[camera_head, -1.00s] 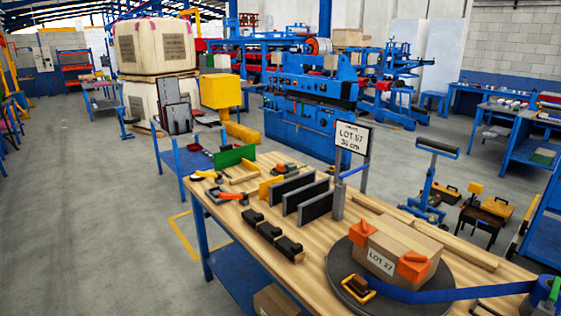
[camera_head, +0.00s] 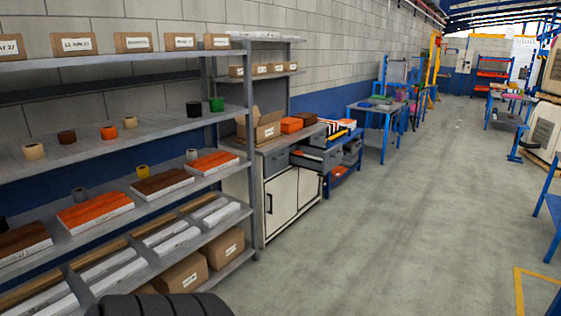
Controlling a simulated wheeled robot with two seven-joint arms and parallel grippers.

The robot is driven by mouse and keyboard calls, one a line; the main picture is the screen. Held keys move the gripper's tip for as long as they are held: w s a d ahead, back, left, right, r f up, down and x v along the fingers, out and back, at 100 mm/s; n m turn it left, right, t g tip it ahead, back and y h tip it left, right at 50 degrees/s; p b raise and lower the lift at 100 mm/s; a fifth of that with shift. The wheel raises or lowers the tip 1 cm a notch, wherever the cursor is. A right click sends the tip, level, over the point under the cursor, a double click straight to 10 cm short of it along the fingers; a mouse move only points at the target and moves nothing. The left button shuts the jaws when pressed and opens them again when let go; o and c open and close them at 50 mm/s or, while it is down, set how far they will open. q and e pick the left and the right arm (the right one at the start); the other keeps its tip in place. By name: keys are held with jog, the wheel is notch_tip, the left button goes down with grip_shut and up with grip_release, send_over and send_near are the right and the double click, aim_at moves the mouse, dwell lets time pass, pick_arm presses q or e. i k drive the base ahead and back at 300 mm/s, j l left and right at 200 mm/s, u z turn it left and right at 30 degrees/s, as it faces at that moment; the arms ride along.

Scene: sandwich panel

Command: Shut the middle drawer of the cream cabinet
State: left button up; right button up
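The cream cabinet (camera_head: 281,204) stands against the left wall, just past the grey shelving. It has cream doors below and a row of grey drawers under its worktop. One grey drawer (camera_head: 332,159) sticks out into the aisle, pulled open. A grey drawer front (camera_head: 276,164) at the near end looks shut. I cannot tell from here whether there is another drawer beyond the open one. Neither of my grippers is in view.
Grey shelving (camera_head: 233,169) with boxes and rolls fills the left. A blue table (camera_head: 376,111) stands beyond. The concrete aisle (camera_head: 420,200) is clear.

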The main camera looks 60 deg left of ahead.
aim_at(312, 153)
jog(key=u, duration=1.6)
jog(key=i+l+u, duration=0.2)
jog(key=i, duration=2.1)
jog(key=i+j, duration=0.05)
jog(key=j, duration=0.05)
